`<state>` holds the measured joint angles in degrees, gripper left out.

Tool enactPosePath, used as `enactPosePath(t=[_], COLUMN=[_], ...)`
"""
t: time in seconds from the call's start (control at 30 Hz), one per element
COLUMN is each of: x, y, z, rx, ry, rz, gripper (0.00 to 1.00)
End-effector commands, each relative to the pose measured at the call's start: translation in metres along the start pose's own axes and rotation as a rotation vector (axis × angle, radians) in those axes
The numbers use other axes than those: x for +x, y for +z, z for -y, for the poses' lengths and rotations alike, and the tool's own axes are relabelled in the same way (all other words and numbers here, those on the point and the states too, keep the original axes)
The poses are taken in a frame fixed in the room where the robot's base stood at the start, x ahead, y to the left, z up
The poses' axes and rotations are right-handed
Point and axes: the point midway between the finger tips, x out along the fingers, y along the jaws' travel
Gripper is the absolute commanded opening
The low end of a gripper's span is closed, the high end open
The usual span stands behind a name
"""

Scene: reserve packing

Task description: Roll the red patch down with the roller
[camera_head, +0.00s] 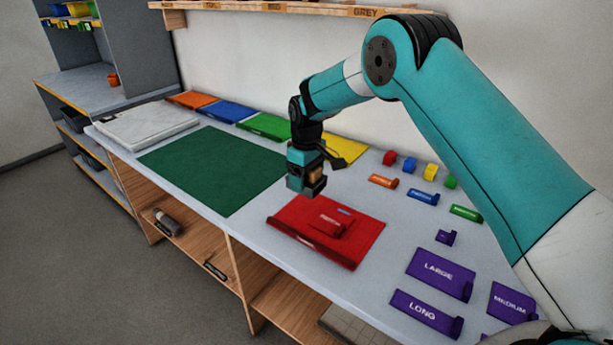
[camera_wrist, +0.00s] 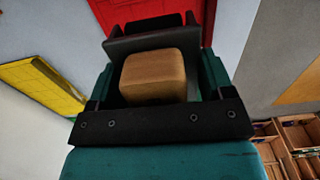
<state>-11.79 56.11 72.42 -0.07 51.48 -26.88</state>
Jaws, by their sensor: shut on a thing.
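A red mat (camera_head: 362,245) lies on the table with a raised front edge. A smaller labelled red patch (camera_head: 328,221) lies on it, with a raised piece at its right end and a small blue strip behind it. My gripper (camera_head: 306,186) is above the table, behind and left of the patch. It is shut on a tan wooden block, likely the roller's handle, which fills the jaws in the wrist view (camera_wrist: 155,76). A dark grey part crosses beyond the block; a roller barrel is not clearly visible. The red mat also shows at the wrist view's top (camera_wrist: 232,22).
A green mat (camera_head: 215,170) lies to the left. A yellow mat (camera_head: 345,150) lies behind my gripper. Purple labelled pieces (camera_head: 440,273) and several small coloured pieces (camera_head: 410,165) lie to the right. A shelf (camera_head: 300,8) runs along the wall.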

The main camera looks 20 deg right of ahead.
Motion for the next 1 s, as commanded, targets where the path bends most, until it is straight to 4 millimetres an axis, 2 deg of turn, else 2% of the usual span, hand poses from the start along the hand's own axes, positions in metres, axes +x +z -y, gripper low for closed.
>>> enactPosePath(t=[0.2, 0.37, 0.57, 0.83, 1.0], x=[0.010, 0.019, 0.036, 0.072, 0.081], y=[0.035, 0.057, 0.059, 0.059, 0.059], z=[-0.029, -0.043, -0.044, -0.044, -0.044], rx=[0.006, 0.002, 0.000, 0.000, 0.000], ry=[0.000, 0.000, 0.000, 0.001, 0.001], rz=[0.001, 0.000, 0.000, -0.001, -0.001], gripper=[0.51, 0.51, 0.51, 0.51, 0.51])
